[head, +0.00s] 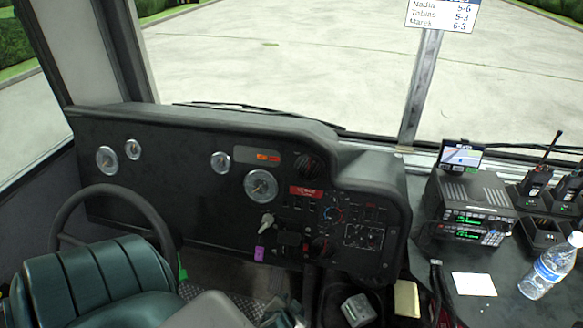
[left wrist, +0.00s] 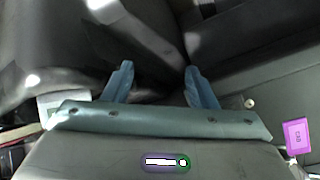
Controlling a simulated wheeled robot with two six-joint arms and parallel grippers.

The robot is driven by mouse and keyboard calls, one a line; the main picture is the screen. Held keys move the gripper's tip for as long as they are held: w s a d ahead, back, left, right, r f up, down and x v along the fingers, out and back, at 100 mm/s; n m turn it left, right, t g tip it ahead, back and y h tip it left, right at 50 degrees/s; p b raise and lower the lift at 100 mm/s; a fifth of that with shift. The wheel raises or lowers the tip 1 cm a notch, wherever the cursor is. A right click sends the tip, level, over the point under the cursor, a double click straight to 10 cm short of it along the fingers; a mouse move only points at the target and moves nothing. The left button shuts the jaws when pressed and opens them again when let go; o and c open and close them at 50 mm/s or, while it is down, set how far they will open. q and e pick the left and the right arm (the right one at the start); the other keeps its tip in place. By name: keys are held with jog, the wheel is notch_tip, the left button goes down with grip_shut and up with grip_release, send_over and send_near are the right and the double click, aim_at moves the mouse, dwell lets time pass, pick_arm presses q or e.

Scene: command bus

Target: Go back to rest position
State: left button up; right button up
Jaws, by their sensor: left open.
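My left gripper (left wrist: 157,70) shows in the left wrist view with its two blue fingers spread apart. Nothing is between them. In the head view, blue-grey finger parts (head: 285,314) show low at the bottom edge, in front of the dashboard. My right gripper is in neither view.
A dark dashboard (head: 180,190) stands ahead, with a purple tag (head: 260,253) below a key knob; a purple tag (left wrist: 298,135) also shows in the left wrist view. A steering wheel (head: 150,215) and green seat (head: 95,275) are left. Right are radios (head: 470,215) and a bottle (head: 548,268).

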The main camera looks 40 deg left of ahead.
pick_arm(q)
jog(key=shift+s+f, duration=0.2)
jog(key=shift+f, duration=0.35)
jog(key=s+d+r+g+h, duration=0.25)
jog(key=s+r, duration=0.35)
jog(key=r, duration=0.4)
jog(key=s+d+r+g+h, duration=0.1)
jog(key=s+d+r+g, duration=0.1)
jog(key=s+d+r, duration=0.5)
jog(key=w+a+f, duration=0.1)
jog(key=a+f, duration=0.2)
jog(key=f, duration=1)
jog(key=w+a+f, duration=0.1)
jog(key=a+f, duration=0.2)
jog(key=f, duration=1.1)
jog(key=s+a+f+g, duration=0.1)
jog(key=s+f+g, duration=0.1)
jog(key=s+f, duration=1.6)
notch_tip(320, 180, down, 2)
jog(key=shift+s+f, duration=0.15)
jog(key=shift+s, duration=0.25)
